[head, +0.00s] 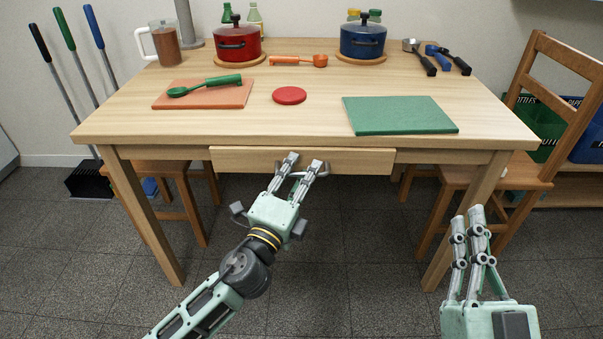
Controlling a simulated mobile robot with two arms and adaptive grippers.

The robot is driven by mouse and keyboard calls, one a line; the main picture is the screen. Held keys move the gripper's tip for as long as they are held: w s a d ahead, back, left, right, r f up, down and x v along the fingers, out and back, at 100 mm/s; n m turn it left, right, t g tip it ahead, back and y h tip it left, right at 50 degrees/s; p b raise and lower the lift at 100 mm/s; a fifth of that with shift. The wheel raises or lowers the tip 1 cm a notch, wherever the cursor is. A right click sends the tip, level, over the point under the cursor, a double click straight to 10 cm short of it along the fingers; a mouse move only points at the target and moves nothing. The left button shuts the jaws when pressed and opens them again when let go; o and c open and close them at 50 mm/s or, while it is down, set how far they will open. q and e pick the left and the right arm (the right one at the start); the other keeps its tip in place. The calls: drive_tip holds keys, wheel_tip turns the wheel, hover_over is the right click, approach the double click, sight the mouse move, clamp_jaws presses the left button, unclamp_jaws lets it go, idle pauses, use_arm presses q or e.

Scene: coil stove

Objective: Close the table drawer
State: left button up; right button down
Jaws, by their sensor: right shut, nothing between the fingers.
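The wooden table's drawer (240,161) is under the middle of the tabletop's front edge. Its front panel hangs a little lower than the apron beside it. No drawer interior shows, and I cannot tell whether it sits fully flush. My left gripper (304,164) is at the drawer's front, with its fingers spread apart at the grey handle (326,168). The fingers partly cover the handle, so contact is unclear. My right gripper (476,212) is shut and empty, low at the right, away from the drawer.
The tabletop (310,125) holds a red pot (237,45), a blue pot (362,42), a green board (400,115), a red disc (289,95) and utensils. A wooden chair (545,110) stands at the right. Table legs flank the open floor below the drawer.

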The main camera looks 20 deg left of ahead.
use_arm(q)
drive_tip(key=shift+c, duration=0.4)
clamp_jaws()
